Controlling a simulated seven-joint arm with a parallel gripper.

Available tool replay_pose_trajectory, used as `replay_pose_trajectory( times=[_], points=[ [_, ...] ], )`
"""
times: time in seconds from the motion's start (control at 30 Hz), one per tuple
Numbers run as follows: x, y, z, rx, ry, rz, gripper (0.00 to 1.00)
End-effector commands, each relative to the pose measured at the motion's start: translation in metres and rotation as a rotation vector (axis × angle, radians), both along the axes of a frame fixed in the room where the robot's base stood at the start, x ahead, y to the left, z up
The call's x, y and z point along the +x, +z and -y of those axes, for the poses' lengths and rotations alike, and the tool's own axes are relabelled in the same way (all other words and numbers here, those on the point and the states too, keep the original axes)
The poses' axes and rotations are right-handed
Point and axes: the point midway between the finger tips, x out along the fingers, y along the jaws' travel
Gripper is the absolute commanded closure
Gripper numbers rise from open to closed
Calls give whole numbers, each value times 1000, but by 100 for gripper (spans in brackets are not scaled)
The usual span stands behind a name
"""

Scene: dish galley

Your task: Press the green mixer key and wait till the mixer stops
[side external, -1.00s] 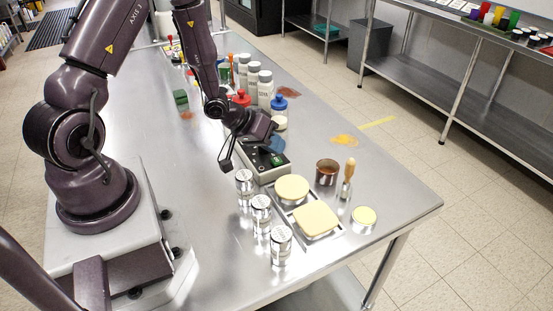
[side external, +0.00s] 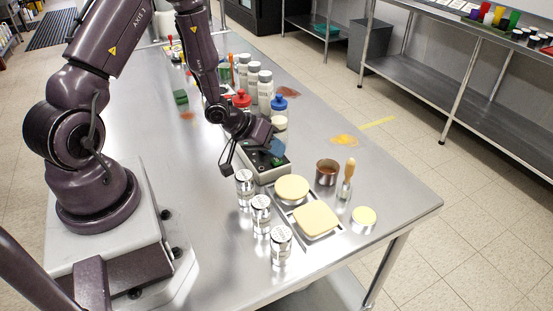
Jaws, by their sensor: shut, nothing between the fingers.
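The mixer (side external: 270,174) is a low grey box with a dark top on the steel table, in the side external view. A small green spot, which looks like the green key (side external: 276,161), shows on its dark top. A round blue-tinted part (side external: 277,147) shows at its far end, partly behind my gripper. My gripper (side external: 268,148) is shut and empty, low over the mixer's top. Its fingertips are small and dark against the mixer, so I cannot tell whether they touch the key. Whether the mixer is running does not show.
Three silver-lidded jars (side external: 261,214) stand in front of the mixer.

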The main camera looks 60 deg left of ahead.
Motion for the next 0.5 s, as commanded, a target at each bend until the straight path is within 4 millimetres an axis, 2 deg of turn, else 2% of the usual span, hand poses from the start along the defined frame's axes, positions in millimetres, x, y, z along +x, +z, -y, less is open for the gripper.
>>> replay_pose_trajectory(
  times=[0.5],
  points=[
    [0,-6,0,0,-1,-1,100]
  ],
)
